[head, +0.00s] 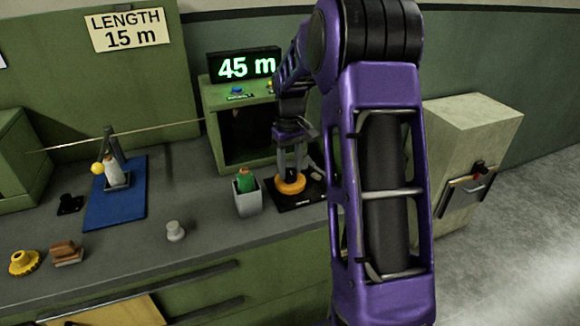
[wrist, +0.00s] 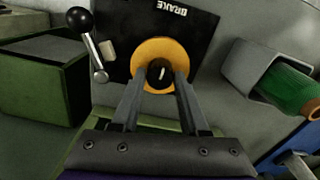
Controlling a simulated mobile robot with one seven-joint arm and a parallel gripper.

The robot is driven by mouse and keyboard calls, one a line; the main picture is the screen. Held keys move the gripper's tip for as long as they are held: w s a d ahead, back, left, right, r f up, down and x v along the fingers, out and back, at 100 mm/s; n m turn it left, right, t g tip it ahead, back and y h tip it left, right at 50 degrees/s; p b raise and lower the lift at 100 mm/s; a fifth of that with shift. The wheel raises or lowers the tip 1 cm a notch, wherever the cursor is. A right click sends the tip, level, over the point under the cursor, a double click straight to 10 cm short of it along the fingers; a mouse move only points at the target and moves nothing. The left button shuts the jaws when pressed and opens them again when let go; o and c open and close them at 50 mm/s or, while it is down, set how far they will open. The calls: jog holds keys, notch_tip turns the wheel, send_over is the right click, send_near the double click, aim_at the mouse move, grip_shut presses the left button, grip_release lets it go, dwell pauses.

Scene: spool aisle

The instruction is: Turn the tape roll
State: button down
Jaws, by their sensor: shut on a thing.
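An orange ring-shaped disc (head: 290,186) with a black knob at its centre sits on a black plate on the bench. It also shows in the wrist view (wrist: 149,56). The plate (wrist: 117,60) bears the word BRAKE. My gripper (head: 289,172) reaches down over the disc. In the wrist view its fingers (wrist: 162,78) are shut on the black knob (wrist: 157,70), which has a white mark. I cannot tell for sure that this orange disc is the tape roll.
A lever with a black ball (wrist: 79,19) stands beside the plate. A grey cup (head: 248,202) holds a green item close by. A green box (head: 217,128) behind carries a display (head: 245,66) reading 45 m. A sign (head: 127,29) reads LENGTH 15 m. A blue mat (head: 128,205) lies left.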

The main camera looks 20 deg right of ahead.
jog(key=m+p, duration=0.1)
jog(key=m, duration=0.3)
jog(key=shift+r+p, duration=0.15)
jog(key=shift+p, duration=0.25)
jog(key=m+p, duration=0.1)
jog(key=m, duration=0.3)
jog(key=shift+m+p, duration=0.3)
jog(key=m+p, duration=0.1)
jog(key=m, duration=0.3)
jog(key=shift+m+p, duration=0.3)
jog(key=shift+p, duration=0.1)
jog(key=m+p, duration=0.1)
jog(key=m, duration=0.3)
jog(key=shift+m+p, duration=0.3)
jog(key=shift+p, duration=0.05)
jog(key=shift+c, duration=2.1)
grip_release()
